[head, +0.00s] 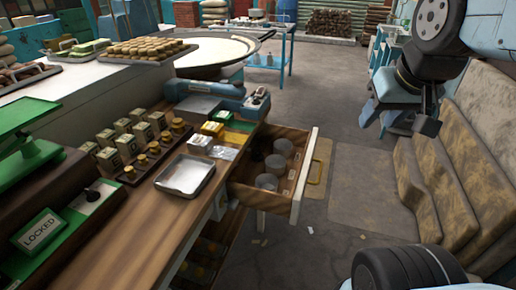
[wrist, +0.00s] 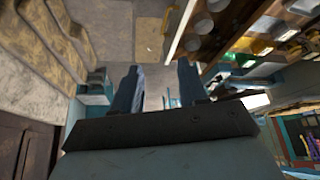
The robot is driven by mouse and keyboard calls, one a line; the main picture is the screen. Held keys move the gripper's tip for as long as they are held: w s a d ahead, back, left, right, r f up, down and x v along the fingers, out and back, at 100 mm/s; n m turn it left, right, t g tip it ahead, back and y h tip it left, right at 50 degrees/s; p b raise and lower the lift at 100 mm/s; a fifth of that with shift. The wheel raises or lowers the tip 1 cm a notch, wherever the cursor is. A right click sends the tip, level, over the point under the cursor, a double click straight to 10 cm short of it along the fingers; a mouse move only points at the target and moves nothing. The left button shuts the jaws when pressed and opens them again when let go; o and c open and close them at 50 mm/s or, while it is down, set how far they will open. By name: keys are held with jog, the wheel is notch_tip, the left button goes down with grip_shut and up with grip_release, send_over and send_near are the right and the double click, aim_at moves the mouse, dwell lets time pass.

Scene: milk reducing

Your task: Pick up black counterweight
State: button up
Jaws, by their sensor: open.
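I cannot make out a black counterweight for certain. An open wooden drawer (head: 310,165) holds several grey, round cylinders (head: 266,181); none is clearly black. The drawer (wrist: 181,28) and cylinders (wrist: 203,24) also show at the top of the wrist view. A small dark knob-like piece (head: 93,195) sits on a metal strip beside the green "LOCKED" box (head: 40,232). My gripper (head: 398,122) hangs in the air at the upper right of the head view, away from the drawer. In the wrist view my gripper (wrist: 158,86) is open, with nothing between its fingers.
A metal tray (head: 186,176), rows of small boxes (head: 130,140) and a green scale (head: 30,150) stand on the wooden counter (head: 130,240). Open floor (head: 340,120) lies between the drawer and my gripper.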

jog(key=shift+o, duration=0.4)
jog(key=shift+o, duration=0.8)
jog(key=shift+w, duration=0.15)
jog(key=shift+o, duration=0.7)
jog(key=shift+w+a+m, duration=0.25)
jog(key=shift+w+m, duration=0.05)
jog(key=shift+w, duration=0.05)
jog(key=o, duration=0.3)
jog(key=w+a+m, duration=0.1)
jog(key=w, duration=0.1)
jog(key=w+a+f+m+y, duration=0.1)
jog(key=w+m, duration=0.1)
jog(key=w, duration=0.1)
jog(key=w+a+m+g+y, duration=0.1)
jog(key=w+m, duration=0.1)
jog(key=shift+w+a+f, duration=0.3)
jog(key=shift+a+f, duration=0.05)
jog(key=shift+a, duration=0.05)
jog(key=shift+o, duration=0.2)
jog(key=m+g+y, duration=0.2)
jog(key=m, duration=1.8)
send_over(260, 154)
jog(key=s+d, duration=0.3)
jog(key=d, duration=0.1)
notch_tip(260, 154, down, 21)
jog(key=shift+d+x, duration=0.15)
jog(key=shift+x, duration=3.25)
jog(key=shift+d+x, duration=0.15)
jog(key=shift+x, duration=3.2)
